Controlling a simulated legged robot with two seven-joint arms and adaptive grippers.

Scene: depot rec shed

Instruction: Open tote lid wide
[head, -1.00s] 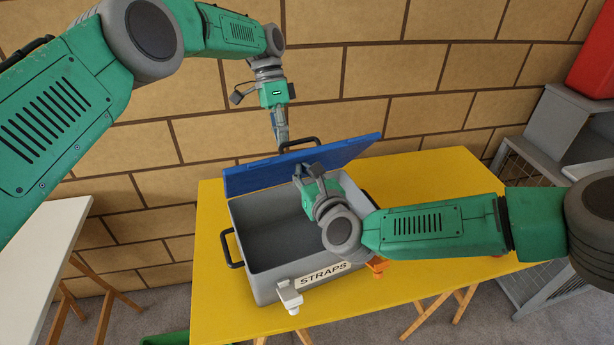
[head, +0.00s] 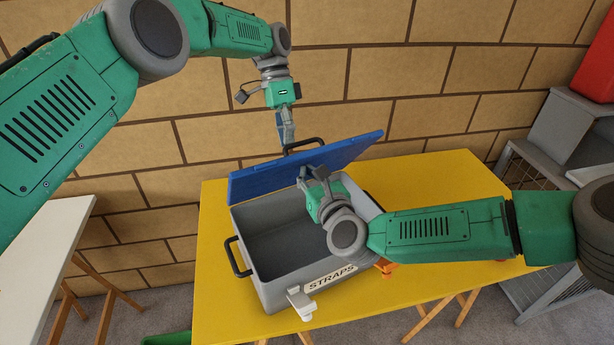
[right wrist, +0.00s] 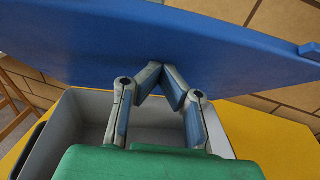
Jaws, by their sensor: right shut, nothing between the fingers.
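The grey tote (head: 268,292) with a STRAPS label stands on the yellow table, its inside visible and seemingly empty. My right gripper (head: 304,177) is shut and empty over the tote's opening. In the right wrist view its fingertips (right wrist: 161,70) meet at the lid's inner face, apparently touching it. My left gripper (head: 287,140) points down beside the handle, behind the lid's top edge. I cannot tell its finger opening or whether it touches the handle.
A white table (head: 45,245) stands at left, grey shelving (head: 550,130) at right.

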